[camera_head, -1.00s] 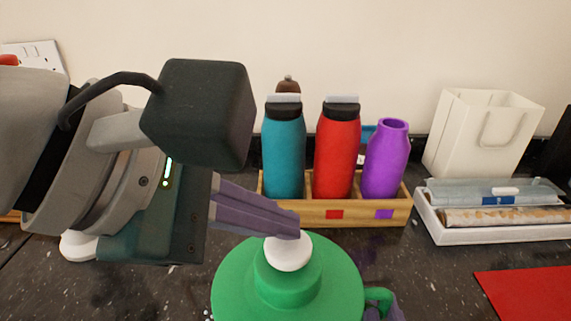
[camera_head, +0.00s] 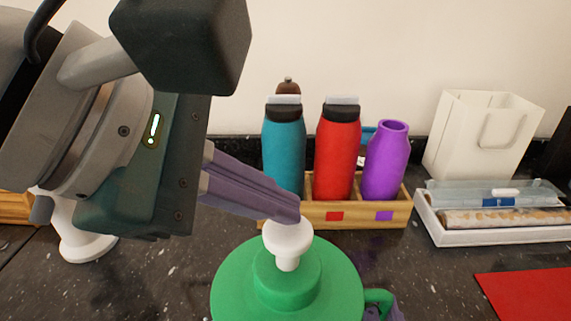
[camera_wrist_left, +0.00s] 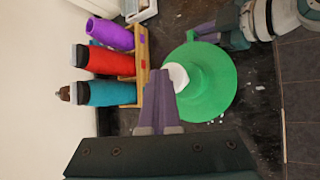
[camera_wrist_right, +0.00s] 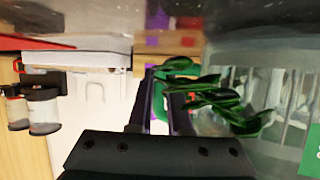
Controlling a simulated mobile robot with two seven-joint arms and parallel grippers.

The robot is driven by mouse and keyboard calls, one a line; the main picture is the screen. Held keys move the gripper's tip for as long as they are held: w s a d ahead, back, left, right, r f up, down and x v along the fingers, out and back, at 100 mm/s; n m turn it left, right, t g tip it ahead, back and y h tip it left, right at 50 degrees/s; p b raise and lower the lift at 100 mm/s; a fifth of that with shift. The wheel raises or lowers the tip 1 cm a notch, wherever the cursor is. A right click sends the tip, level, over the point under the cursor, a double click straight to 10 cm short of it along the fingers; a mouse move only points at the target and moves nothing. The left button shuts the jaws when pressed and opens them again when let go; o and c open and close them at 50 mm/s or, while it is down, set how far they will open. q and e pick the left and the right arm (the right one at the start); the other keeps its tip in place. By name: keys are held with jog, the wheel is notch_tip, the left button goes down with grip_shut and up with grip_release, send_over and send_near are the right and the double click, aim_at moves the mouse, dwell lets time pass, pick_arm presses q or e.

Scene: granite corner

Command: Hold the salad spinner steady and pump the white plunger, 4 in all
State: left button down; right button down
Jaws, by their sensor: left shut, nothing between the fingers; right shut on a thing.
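The salad spinner has a green lid (camera_head: 235,285) and a clear bowl with green leaves (camera_wrist_right: 240,115). Its white plunger (camera_head: 288,243) stands raised in the lid's centre, with its stem showing. My left gripper (camera_head: 288,210) is shut and empty, its fingertips at the top of the plunger knob; they seem to touch it. The plunger also shows in the left wrist view (camera_wrist_left: 178,76). My right gripper (camera_wrist_right: 168,95) is shut on the spinner's green side handle (camera_head: 380,298), which is at the lid's right. The head view shows only a bit of this gripper.
Behind the spinner, a wooden rack (camera_head: 350,215) holds a teal bottle (camera_head: 284,155), a red bottle (camera_head: 337,155) and a purple bottle (camera_head: 386,160). A white tray (camera_head: 480,235), a white bag (camera_head: 480,135) and a red mat (camera_head: 525,295) are at the right.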

aim_at(274, 231)
pick_arm(q)
jog(key=shift+r, duration=0.55)
jog(key=shift+r, duration=0.1)
jog(key=shift+r, duration=2.45)
dwell(0.6)
notch_tip(274, 231, up, 4)
jog(key=shift+f, duration=0.1)
jog(key=shift+f, duration=4.45)
jog(key=shift+f, duration=0.1)
